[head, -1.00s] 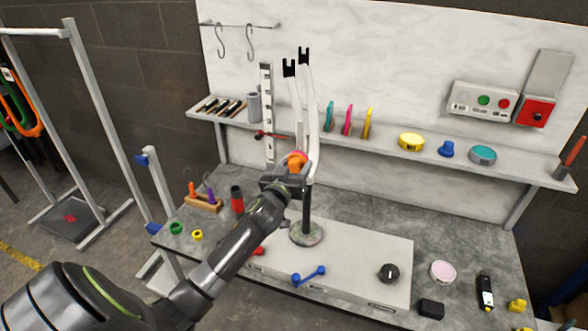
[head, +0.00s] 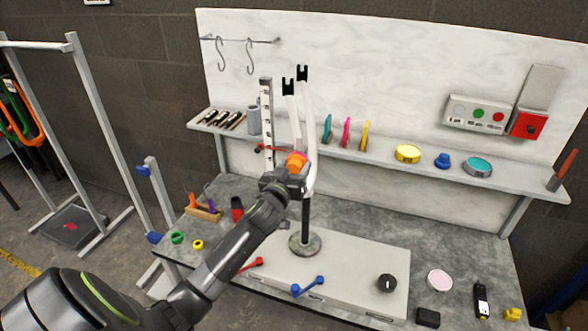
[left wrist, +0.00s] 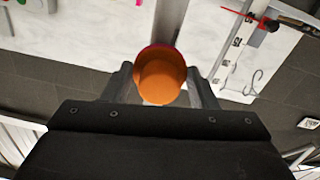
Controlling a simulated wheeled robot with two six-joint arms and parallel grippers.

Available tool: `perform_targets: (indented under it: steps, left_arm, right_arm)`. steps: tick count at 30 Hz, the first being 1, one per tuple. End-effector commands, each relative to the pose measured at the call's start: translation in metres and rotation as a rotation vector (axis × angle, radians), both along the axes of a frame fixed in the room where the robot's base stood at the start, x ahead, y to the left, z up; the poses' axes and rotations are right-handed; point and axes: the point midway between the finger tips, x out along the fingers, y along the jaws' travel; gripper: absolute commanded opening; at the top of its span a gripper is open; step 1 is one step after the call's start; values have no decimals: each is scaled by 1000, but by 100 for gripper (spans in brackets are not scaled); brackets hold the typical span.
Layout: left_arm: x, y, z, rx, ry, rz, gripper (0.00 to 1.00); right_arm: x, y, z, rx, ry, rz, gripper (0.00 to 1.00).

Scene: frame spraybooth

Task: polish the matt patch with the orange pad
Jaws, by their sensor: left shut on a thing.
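My left gripper (head: 290,172) is shut on the orange pad (head: 297,160), a round orange block with a thin pinkish edge at its far side. The pad also shows between the fingers in the left wrist view (left wrist: 160,80). The pad is at the white two-pronged fork frame (head: 311,125), which stands upright on a dark post with a round base (head: 305,243). I cannot tell whether pad and fork touch. The matt patch cannot be made out; the pad and gripper cover part of the fork. My right gripper is not in view.
A notched upright (head: 266,100) with a red pointer stands just left of the fork. A shelf (head: 380,156) with coloured clips and tins runs behind. On the bench are a blue-handled lever (head: 309,286), a black knob (head: 387,283) and a pink-topped disc (head: 439,280).

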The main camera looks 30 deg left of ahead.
Motion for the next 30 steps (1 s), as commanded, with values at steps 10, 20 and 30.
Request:
perform_targets:
  steps: [10,20,30]
  left_arm:
    - [2,0,32,-1,-1,-1,34]
    - [2,0,50,1,-2,-1,34]
    - [4,1,70,0,-2,-1,34]
  right_arm:
    - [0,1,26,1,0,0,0]
    - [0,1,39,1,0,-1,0]
    - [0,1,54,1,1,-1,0]
